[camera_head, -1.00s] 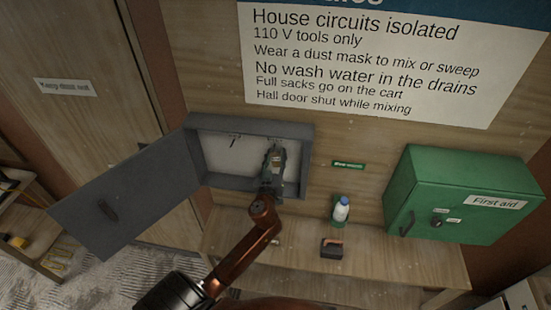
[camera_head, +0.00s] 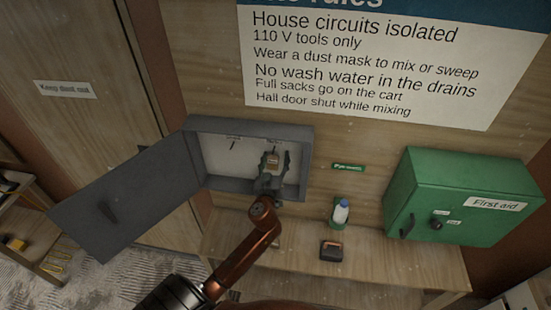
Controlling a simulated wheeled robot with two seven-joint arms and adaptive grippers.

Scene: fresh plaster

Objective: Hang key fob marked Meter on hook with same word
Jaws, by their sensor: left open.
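A grey key cabinet (camera_head: 250,127) on the wall stands open, its door (camera_head: 135,200) swung out to the left. Inside its pale back are small dark hooks with tiny labels too small to read; one hook (camera_head: 234,145) at the left is bare. A small fob with an orange-brown face (camera_head: 272,160) shows at the right part of the back, just below another hook and label. Its word is not legible. My left gripper (camera_head: 268,176) is open at the fob's lower end, and partly hides it; I cannot tell whether they touch. My right gripper is out of view.
A wooden bench (camera_head: 400,262) below holds a bottle (camera_head: 340,212) and a small dark block-like item (camera_head: 331,250). A green first aid box (camera_head: 450,185) is on the wall at the right. A rules sign (camera_head: 370,60) hangs above the cabinet.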

